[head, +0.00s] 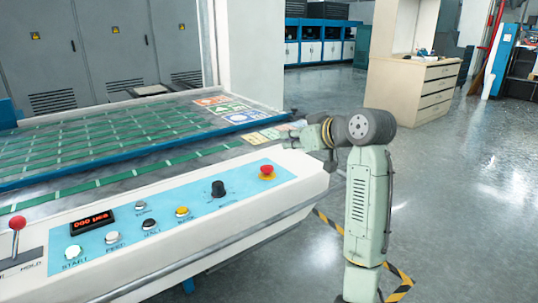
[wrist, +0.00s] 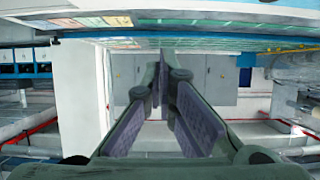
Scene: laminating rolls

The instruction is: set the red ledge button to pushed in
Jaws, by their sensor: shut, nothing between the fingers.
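The button is not seen in the wrist view.
The white ledge (head: 308,180) also carries a black knob (head: 218,188), a yellow button (head: 182,211), several other buttons, a red display (head: 92,222) and a red-topped lever (head: 17,224). Behind it lies a table with green strips (head: 110,135). Open floor lies right, with a drawer cabinet (head: 412,88).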

